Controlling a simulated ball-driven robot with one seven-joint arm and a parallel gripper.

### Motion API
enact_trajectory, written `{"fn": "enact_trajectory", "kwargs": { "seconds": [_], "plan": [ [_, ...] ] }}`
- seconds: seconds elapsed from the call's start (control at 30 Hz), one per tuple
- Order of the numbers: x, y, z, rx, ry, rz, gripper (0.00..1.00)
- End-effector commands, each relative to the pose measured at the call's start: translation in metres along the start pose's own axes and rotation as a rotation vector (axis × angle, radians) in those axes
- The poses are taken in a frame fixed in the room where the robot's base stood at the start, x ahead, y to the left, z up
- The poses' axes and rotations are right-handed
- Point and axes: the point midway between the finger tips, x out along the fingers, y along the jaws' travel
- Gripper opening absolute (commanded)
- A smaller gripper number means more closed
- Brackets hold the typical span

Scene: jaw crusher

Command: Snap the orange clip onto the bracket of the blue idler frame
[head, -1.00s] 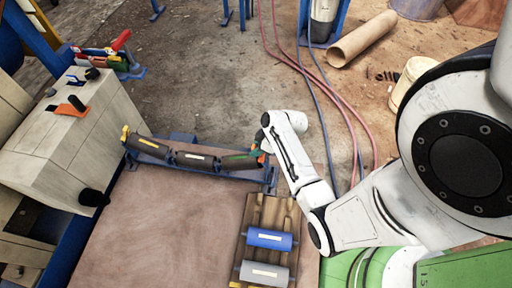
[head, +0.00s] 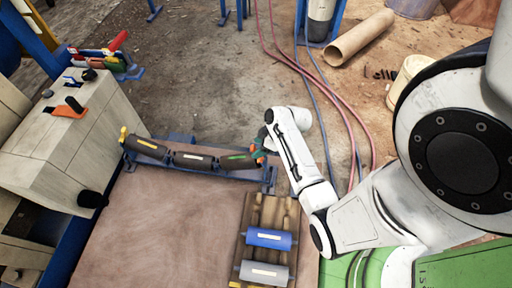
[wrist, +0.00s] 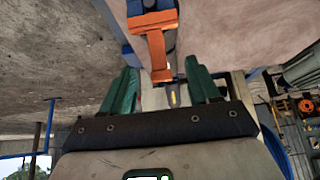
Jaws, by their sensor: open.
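The blue idler frame (head: 215,176) carries three dark rollers on the floor's far edge in the head view. The orange clip (wrist: 156,45) shows in the wrist view, its upper band against a blue bracket (wrist: 142,7) and its tab reaching down between my fingers. In the head view the clip (head: 258,154) is a small orange patch at the frame's right end. My gripper (wrist: 160,80) has green fingers standing apart on either side of the tab, with gaps visible. I cannot tell whether the clip is fully seated. In the head view my gripper (head: 262,142) is small and partly hidden.
A yellow clip (head: 124,133) is at the frame's left end. A pallet with a blue roller (head: 269,238) and a grey roller (head: 264,272) lies in front. A pale block (head: 75,130) with levers stands at left. Red and blue hoses (head: 322,85) cross the ground behind.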

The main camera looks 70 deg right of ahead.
Motion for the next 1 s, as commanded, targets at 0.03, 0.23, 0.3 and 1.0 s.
{"fn": "enact_trajectory", "kwargs": {
  "seconds": [0.03,0.23,0.3,1.0],
  "plan": [
    [-0.012,0.001,-0.001,-0.001,0.001,0.003,0.61],
    [-0.051,0.001,-0.001,0.0,0.001,0.003,0.61],
    [-0.061,0.0,-0.001,-0.001,0.0,0.003,0.61],
    [-0.083,0.0,0.0,-0.001,0.0,0.0,0.61]
  ]
}}
